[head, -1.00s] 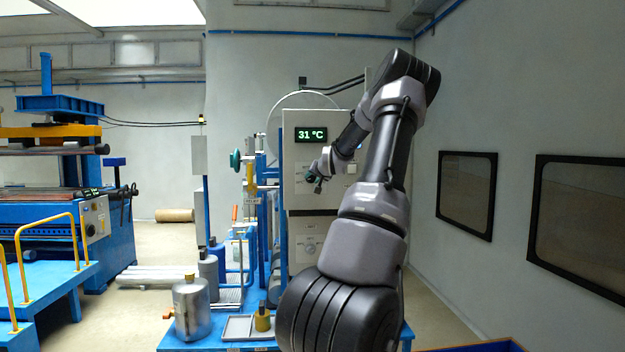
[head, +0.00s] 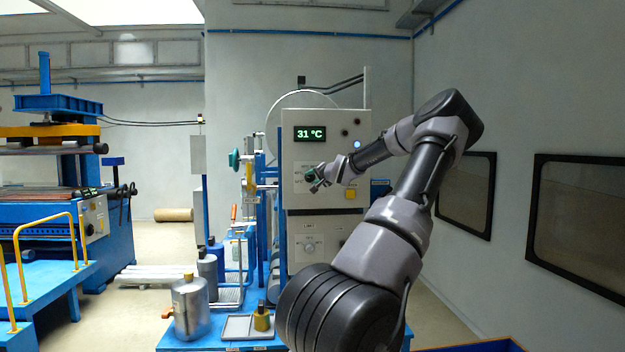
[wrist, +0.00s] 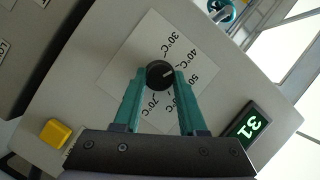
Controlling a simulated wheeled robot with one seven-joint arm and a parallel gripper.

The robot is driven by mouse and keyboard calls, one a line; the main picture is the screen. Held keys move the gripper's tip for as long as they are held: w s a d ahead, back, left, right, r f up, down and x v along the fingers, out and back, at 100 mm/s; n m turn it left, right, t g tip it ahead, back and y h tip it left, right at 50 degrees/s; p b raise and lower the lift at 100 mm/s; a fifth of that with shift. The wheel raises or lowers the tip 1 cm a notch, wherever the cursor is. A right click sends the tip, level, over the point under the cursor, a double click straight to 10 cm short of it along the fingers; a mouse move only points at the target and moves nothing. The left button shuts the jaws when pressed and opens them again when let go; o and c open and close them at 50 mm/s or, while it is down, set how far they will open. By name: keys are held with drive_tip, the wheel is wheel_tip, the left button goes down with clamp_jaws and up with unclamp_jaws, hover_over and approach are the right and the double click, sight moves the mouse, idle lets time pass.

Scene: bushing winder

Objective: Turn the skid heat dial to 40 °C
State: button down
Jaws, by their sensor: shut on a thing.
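The heat dial (wrist: 160,74) is a round black knob with a short white mark, on a white scale plate (wrist: 140,50) printed with temperatures. The mark points right and slightly up in the wrist view, towards the 40 and 50 labels; I cannot tell the exact value. My gripper (wrist: 161,76) is shut on the dial, one teal finger at each side. In the head view my gripper (head: 314,180) is at the panel's front and hides most of the dial. The green display (head: 310,133) reads 31 °C; it also shows in the wrist view (wrist: 249,126).
The dial is on a pale cabinet (head: 296,155). A yellow button (wrist: 56,132) sits on the same face. A lower knob (head: 309,247) is on the panel beneath. A metal canister (head: 190,310) and a tray (head: 237,327) stand on the blue skid below.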

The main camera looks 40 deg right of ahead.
drive_tip(key=shift+c, duration=2.3)
unclamp_jaws()
drive_tip(key=v, duration=1.1)
drive_tip(key=shift+w, duration=0.1)
